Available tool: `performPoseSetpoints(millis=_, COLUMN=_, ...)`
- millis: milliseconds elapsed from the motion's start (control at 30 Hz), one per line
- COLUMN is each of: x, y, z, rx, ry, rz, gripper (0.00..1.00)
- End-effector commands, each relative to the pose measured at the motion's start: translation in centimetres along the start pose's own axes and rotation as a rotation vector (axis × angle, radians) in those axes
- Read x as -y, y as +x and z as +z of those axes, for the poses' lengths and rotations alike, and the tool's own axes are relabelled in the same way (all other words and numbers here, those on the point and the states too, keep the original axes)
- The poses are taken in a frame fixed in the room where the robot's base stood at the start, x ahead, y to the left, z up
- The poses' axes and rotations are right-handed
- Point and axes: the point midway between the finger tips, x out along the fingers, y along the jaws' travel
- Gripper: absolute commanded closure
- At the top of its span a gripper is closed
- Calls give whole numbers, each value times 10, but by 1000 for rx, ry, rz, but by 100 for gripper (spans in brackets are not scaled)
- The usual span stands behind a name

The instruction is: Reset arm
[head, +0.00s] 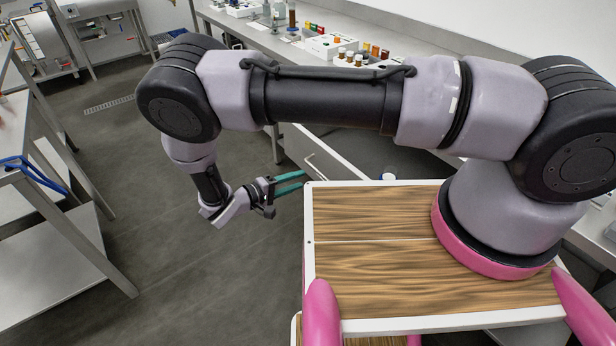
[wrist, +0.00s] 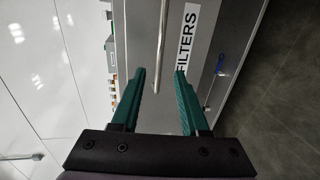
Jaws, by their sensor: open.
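My gripper (head: 290,183) has green fingers and hangs at the end of my bent arm, left of my wood-topped base, above the floor. In the wrist view its two fingers (wrist: 163,75) stand apart with nothing between them. Past the fingertips is a grey drawer front (wrist: 225,20) with a "FILTERS" label (wrist: 187,32) and a metal bar handle (wrist: 162,35). The fingers do not hold the handle. In the head view a white drawer (head: 325,160) with a handle shows just beyond the gripper, partly hidden by my base and arm.
A long bench (head: 345,72) along the back holds small bottles and a white vial rack (head: 352,62). A steel table (head: 75,215) with a blue handle-like item (head: 35,172) stands at the left. The dark floor (head: 185,280) between is clear.

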Motion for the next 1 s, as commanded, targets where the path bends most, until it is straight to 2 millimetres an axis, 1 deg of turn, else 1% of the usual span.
performPoseSetpoints(millis=100, x=0, y=-11, z=0, rx=-1, ry=0, rz=0, gripper=55)
performPoseSetpoints(millis=200, x=0, y=-15, z=0, rx=0, ry=-1, rz=0, gripper=55)
performPoseSetpoints(millis=633, x=0, y=-15, z=0, rx=1, ry=-1, rz=0, gripper=55)
performPoseSetpoints(millis=733, x=-4, y=-15, z=-1, rx=11, ry=2, rz=-8, gripper=55)
performPoseSetpoints(millis=767, x=-7, y=-14, z=-2, rx=20, ry=3, rz=-16, gripper=55)
performPoseSetpoints(millis=867, x=-26, y=-14, z=-8, rx=71, ry=15, rz=-62, gripper=55)
performPoseSetpoints(millis=967, x=-55, y=-10, z=-14, rx=151, ry=30, rz=-138, gripper=55)
performPoseSetpoints(millis=1000, x=-69, y=-9, z=-16, rx=185, ry=37, rz=-173, gripper=55)
